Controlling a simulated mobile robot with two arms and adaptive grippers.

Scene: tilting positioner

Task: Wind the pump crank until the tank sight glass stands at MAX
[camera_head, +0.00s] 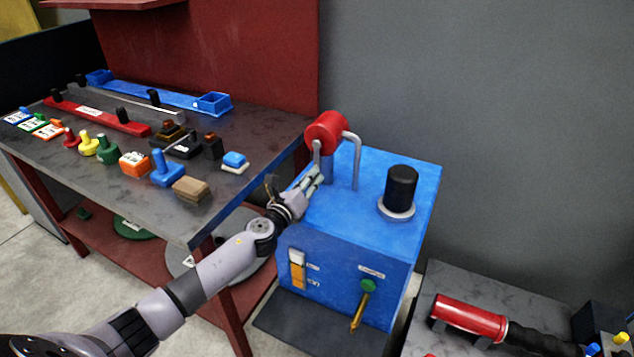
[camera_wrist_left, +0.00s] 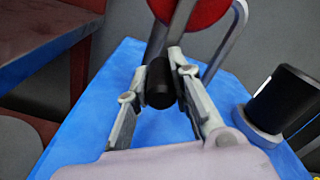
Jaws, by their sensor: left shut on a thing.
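The blue tank (camera_head: 345,250) stands right of the workbench, with the red pump drum (camera_head: 326,131) on a grey bracket on top. My left gripper (camera_head: 312,180) is at the crank, below the drum. In the wrist view it (camera_wrist_left: 162,75) is shut around the black crank handle (camera_wrist_left: 159,88), at the lower end of a grey crank arm (camera_wrist_left: 183,25). The sight glass (camera_head: 297,270) on the tank's front is amber in its lower part and pale above. The amber top looks close to the upper mark, but the labels are too small to read. My right gripper is out of view.
A black cap (camera_head: 401,187) stands on the tank top, right of the crank. A green-and-brass valve (camera_head: 366,297) is on the front. The workbench (camera_head: 90,178) at left holds several small parts. A red cylinder (camera_head: 470,316) lies on a dark surface at lower right.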

